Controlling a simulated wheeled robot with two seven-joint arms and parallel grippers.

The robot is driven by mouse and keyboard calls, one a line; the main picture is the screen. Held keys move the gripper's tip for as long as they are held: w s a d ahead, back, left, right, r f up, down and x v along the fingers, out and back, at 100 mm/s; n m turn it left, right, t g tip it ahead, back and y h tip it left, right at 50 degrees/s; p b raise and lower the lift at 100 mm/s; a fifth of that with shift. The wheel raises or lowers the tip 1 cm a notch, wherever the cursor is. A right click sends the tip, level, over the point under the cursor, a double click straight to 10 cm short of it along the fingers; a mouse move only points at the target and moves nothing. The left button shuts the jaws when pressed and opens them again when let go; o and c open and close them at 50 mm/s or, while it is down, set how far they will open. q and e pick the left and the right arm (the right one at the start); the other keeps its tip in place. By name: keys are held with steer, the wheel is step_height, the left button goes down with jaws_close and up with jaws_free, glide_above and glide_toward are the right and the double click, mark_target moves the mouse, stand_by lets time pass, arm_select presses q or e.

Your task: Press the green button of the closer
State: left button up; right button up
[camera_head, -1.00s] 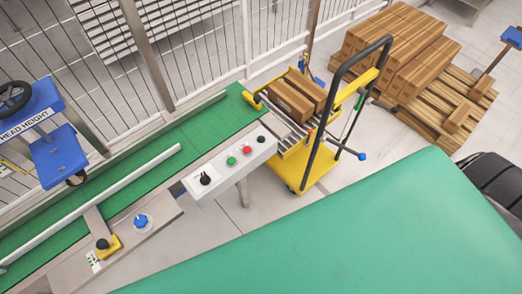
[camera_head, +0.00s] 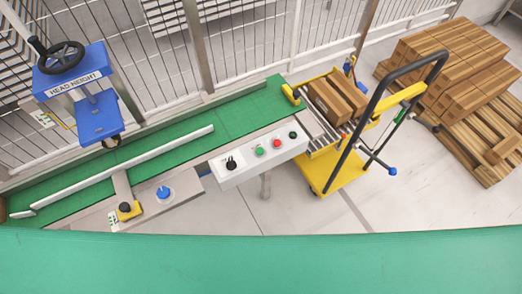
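The green button (camera_head: 259,150) sits on the white control box (camera_head: 236,171) at the side of the conveyor, in the middle of the head view. On the same box, a red button (camera_head: 277,143) is to its right, a small black knob (camera_head: 293,135) is further right, and a black rotary switch (camera_head: 231,163) is at the left end. Nothing covers the green button. Neither of my grippers shows in the head view.
A green conveyor (camera_head: 245,114) runs behind the box. A yellow cart (camera_head: 343,172) with cardboard boxes (camera_head: 330,101) stands to the right. Stacked cartons (camera_head: 447,62) are at the far right. A large green surface (camera_head: 260,262) fills the foreground. A blue head-height unit (camera_head: 82,75) stands left.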

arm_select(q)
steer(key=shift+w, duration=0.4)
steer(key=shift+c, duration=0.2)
